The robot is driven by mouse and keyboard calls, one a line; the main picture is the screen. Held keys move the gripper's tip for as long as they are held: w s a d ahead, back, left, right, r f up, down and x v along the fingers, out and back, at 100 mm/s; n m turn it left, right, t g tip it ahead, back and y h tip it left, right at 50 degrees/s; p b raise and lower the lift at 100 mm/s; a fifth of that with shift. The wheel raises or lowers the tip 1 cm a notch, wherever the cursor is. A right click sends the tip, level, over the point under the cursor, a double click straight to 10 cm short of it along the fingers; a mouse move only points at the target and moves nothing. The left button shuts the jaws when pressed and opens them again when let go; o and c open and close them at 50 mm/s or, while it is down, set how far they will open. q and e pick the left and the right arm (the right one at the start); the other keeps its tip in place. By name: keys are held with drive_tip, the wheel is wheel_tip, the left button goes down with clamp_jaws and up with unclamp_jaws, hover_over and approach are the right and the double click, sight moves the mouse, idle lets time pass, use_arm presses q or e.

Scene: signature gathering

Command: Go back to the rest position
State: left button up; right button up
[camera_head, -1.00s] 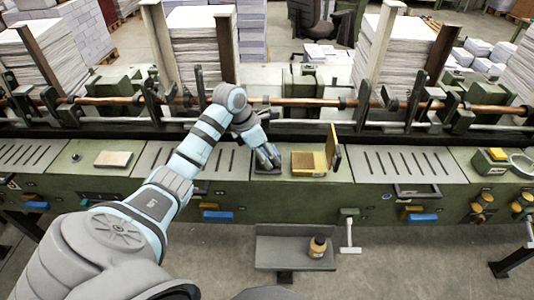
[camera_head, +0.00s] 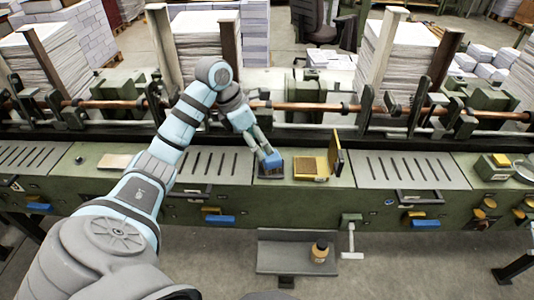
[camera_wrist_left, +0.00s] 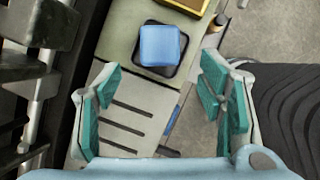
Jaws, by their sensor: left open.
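My left gripper (camera_head: 264,146) is open and empty. In the head view its fingertips are close to a blue block (camera_head: 274,161), which sits on a small dark pad (camera_head: 268,171) on the green machine's front ledge. In the left wrist view the blue block (camera_wrist_left: 160,45) lies on its dark square pad (camera_wrist_left: 139,58), in the gap beyond the two teal-padded fingers (camera_wrist_left: 158,98), apart from both. My right gripper is not in view.
An open yellow box (camera_head: 307,167) with a raised lid stands just right of the pad. Slotted plates (camera_head: 412,170) flank them. Rods and posts of the machine (camera_head: 300,107) run behind. A grey tray (camera_head: 283,264) below holds a small bottle (camera_head: 319,251).

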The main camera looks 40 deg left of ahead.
use_arm(q)
drive_tip(key=v, duration=0.3)
drive_tip(key=shift+s+r, duration=0.1)
drive_tip(key=shift+r, duration=0.2)
